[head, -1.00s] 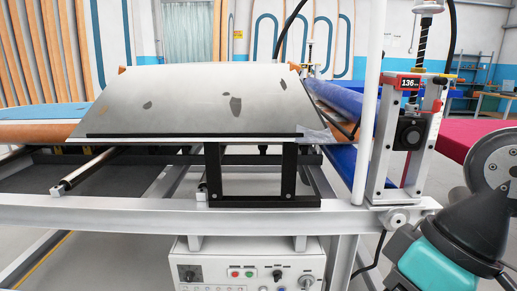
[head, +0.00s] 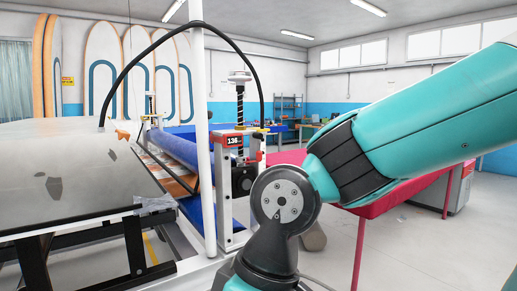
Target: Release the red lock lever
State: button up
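A small red piece (head: 258,156), which looks like the lock lever, sits on the right side of the grey adjuster post (head: 226,198). Just left of it, on the same post, is a display (head: 234,141) reading 136. A threaded spindle with a round handwheel (head: 240,76) rises above the post. My teal and black arm stands close in front, to the right of the post, and may cover part of the post's lower right side. My gripper is outside the picture. The lever's exact position is too small to tell.
A grey sloped metal plate (head: 70,170) on a frame fills the left. A white upright pole (head: 202,120) and a black hose (head: 122,78) stand near the post. A blue roller (head: 172,148) lies behind. A magenta-covered table (head: 392,196) is to the right, with open floor around it.

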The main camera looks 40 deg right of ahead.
aim_at(257, 135)
jog(key=k, duration=0.65)
jog(key=u, duration=0.4)
jog(key=i, duration=1.75)
jog(key=z, duration=0.55)
